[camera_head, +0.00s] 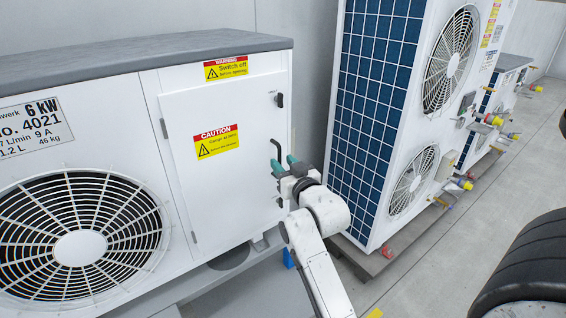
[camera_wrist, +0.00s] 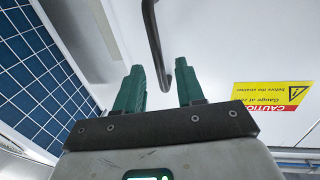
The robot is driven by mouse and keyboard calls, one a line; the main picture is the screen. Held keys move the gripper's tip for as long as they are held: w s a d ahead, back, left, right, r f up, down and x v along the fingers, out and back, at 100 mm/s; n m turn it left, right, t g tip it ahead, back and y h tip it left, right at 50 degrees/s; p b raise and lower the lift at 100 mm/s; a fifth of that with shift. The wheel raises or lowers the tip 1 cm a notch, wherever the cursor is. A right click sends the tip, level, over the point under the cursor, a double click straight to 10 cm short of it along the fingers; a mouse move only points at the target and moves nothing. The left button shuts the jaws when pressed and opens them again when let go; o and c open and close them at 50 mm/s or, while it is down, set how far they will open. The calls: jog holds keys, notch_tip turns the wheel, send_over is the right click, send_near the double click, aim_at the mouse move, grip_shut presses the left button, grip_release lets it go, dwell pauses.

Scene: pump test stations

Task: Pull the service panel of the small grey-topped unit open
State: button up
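The small grey-topped unit (camera_head: 130,55) stands at the left in the head view. Its white service panel (camera_head: 215,175), with a yellow-and-red caution label, looks shut. A dark bent bar handle (camera_head: 276,149) is at the panel's right edge; the handle also shows in the wrist view (camera_wrist: 152,30). My gripper (camera_head: 285,164) is at the handle's lower part. In the wrist view my gripper (camera_wrist: 159,66) has its two green fingers apart, with the handle's lower end between them. A gap shows on each side of the bar. My gripper partly hides the panel edge in the head view.
A tall unit with a blue grid side (camera_head: 370,110) and two fans stands close to the right of my arm. Grey floor (camera_head: 450,255) is clear in front of it. A dark rounded object (camera_head: 530,265) fills the lower right.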

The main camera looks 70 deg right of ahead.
jog(key=shift+w+d, duration=0.35)
grip_shut()
dwell(0.6)
